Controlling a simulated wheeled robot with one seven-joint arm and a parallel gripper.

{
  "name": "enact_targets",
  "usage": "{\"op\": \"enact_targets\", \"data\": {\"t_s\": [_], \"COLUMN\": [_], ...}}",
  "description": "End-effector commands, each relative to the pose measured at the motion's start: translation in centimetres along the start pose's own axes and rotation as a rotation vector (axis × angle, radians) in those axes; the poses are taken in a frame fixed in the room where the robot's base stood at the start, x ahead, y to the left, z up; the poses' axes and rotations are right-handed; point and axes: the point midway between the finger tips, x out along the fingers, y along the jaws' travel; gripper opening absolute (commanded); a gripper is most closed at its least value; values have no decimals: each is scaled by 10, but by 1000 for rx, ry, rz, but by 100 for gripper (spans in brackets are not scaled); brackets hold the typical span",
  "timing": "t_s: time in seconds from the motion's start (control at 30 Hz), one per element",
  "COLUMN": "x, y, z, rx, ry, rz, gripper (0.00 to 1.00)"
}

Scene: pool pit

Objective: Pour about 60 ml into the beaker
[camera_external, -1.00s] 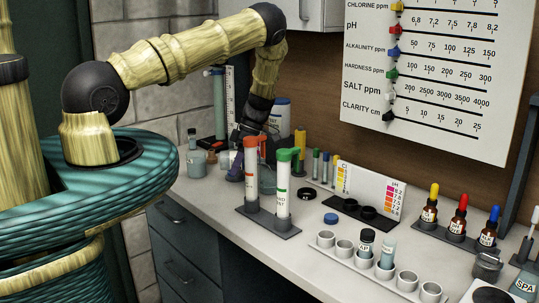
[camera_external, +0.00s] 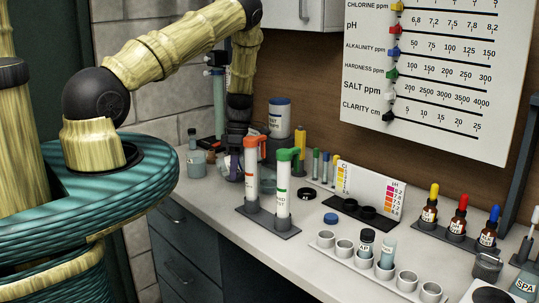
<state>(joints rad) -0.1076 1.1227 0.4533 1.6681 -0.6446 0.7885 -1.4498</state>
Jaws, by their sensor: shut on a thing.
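My gripper (camera_external: 237,142) is at the back of the counter, left of the orange-capped tube (camera_external: 251,172), pointing down. It is shut on a small vessel with a purple tint (camera_external: 236,170), which is partly hidden by the fingers and seems close to upright. A clear glass vessel (camera_external: 268,178), possibly the beaker, stands behind the two capped tubes and is mostly hidden. Another squat glass vessel with blue-grey contents (camera_external: 197,166) stands at the counter's left end. I cannot tell any liquid level.
The orange- and green-capped (camera_external: 284,185) tubes stand upright in front of my gripper. A white tub with a blue lid (camera_external: 279,118) is behind it. A rack of cups (camera_external: 345,247) and dropper bottles (camera_external: 459,215) lie to the right. The front left counter is bare.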

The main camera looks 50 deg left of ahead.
Motion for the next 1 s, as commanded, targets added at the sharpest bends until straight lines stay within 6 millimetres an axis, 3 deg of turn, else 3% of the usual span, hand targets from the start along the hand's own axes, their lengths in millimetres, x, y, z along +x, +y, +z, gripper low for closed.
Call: {"op": "enact_targets", "data": {"t_s": [0.13, 1.0], "x": [8, 7], "y": [2, 2], "z": [2, 3], "rx": [12, 21], "ry": [-62, -84], "rz": [6, 10], "gripper": [24, 24]}}
